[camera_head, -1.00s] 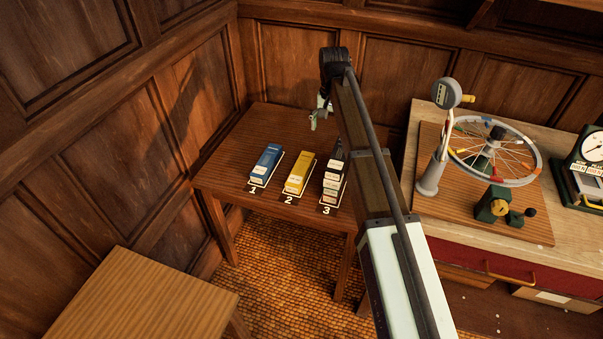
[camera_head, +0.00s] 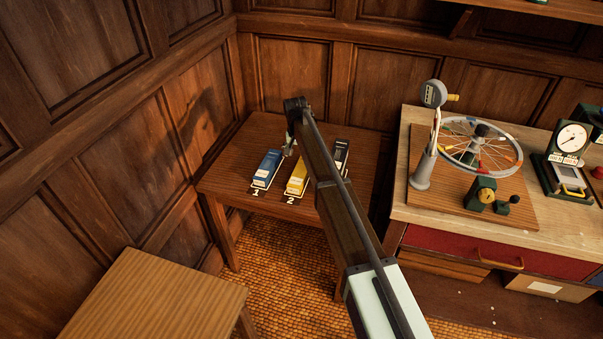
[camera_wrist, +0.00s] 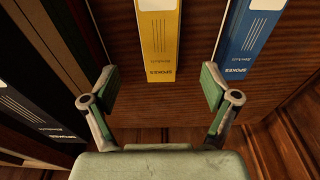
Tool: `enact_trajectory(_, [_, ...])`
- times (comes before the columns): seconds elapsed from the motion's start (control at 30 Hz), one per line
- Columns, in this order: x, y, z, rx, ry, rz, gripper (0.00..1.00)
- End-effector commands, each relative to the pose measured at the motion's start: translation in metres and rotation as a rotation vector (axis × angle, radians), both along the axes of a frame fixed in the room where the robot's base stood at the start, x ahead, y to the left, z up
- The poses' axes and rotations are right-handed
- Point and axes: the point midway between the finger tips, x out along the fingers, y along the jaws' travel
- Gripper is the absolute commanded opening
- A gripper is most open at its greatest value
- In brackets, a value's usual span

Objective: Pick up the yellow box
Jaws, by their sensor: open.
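The yellow box (camera_head: 297,179) lies on the small wooden table at the spot marked 2, partly covered by my arm in the head view. In the wrist view the yellow box (camera_wrist: 158,45), labelled "SPOKES", shows between and beyond my gripper's fingers. My gripper (camera_wrist: 160,85) is open and empty, with a gap to the box. In the head view my gripper (camera_head: 290,147) is above the table's back part, behind the yellow box, small and partly hidden.
A blue box (camera_head: 267,167) lies to the left at mark 1, and a black box (camera_head: 341,155) to the right, mostly behind my arm. The wooden table (camera_head: 235,175) has bare room at its left. A workbench (camera_head: 455,217) with a wheel stand is at the right.

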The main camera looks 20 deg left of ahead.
Motion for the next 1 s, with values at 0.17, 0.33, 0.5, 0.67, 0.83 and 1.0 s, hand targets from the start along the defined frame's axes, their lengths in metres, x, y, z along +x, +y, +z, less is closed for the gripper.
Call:
enact_trajectory(0.17, [0.005,0.0,-0.03,-0.001,0.001,0.0,0.86])
enact_trajectory(0.33, [0.008,0.0,-0.047,0.0,0.0,0.0,0.86])
enact_trajectory(0.5, [0.008,0.0,-0.053,0.0,0.0,0.0,0.86])
enact_trajectory(0.67, [0.01,0.0,-0.064,-0.001,0.001,0.0,0.86])
enact_trajectory(0.83, [0.013,0.0,-0.086,-0.001,0.001,0.0,0.86])
enact_trajectory(1.0, [0.014,0.0,-0.101,0.0,0.0,0.0,0.86])
